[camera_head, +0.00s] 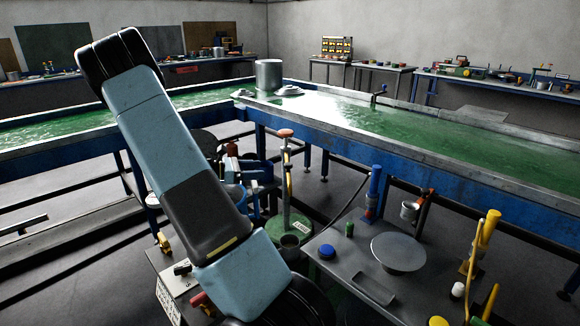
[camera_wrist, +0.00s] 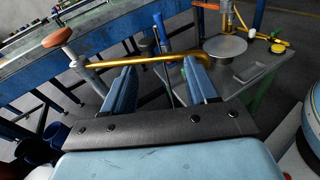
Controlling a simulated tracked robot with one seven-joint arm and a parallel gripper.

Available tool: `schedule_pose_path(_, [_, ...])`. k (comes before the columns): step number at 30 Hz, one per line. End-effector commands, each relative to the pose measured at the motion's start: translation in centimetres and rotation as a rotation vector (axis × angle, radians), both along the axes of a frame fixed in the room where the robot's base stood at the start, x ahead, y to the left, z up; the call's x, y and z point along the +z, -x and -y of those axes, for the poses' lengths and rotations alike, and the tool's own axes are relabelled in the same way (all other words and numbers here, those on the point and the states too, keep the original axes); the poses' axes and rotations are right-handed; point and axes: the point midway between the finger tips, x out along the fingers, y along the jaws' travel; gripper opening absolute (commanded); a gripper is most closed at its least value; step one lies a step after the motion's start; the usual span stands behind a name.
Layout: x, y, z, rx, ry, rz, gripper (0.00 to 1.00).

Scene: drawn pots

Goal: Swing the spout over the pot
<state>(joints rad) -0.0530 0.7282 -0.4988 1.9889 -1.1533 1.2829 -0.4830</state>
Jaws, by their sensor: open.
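The spout (camera_wrist: 140,58) is a brass pipe that runs across the wrist view from a post with an orange knob (camera_wrist: 57,37) on the left and bends at its right end. In the head view the yellow spout (camera_head: 289,182) shows on the post above a round green base (camera_head: 288,222). My gripper (camera_wrist: 160,72) is open, its two blue fingers apart with the tips close to the pipe. I cannot tell whether they touch it. A small dark pot (camera_head: 290,244) stands below the post in the head view. My arm hides part of the head view.
A long trough of green water (camera_head: 430,135) runs behind. Dark blue tubs (camera_wrist: 53,136) stand at the wrist view's lower left.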

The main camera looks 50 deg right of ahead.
Motion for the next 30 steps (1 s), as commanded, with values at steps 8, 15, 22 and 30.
schedule_pose_path(8, [-1.4,-1.3,1.8,0.046,0.067,-0.135,0.58])
schedule_pose_path(15, [-1.5,-0.4,3.5,0.047,0.071,-0.144,0.58])
schedule_pose_path(22, [-1.5,1.6,7.0,0.045,0.070,-0.144,0.58])
schedule_pose_path(30, [-1.5,3.7,11.0,0.046,0.070,-0.143,0.58])
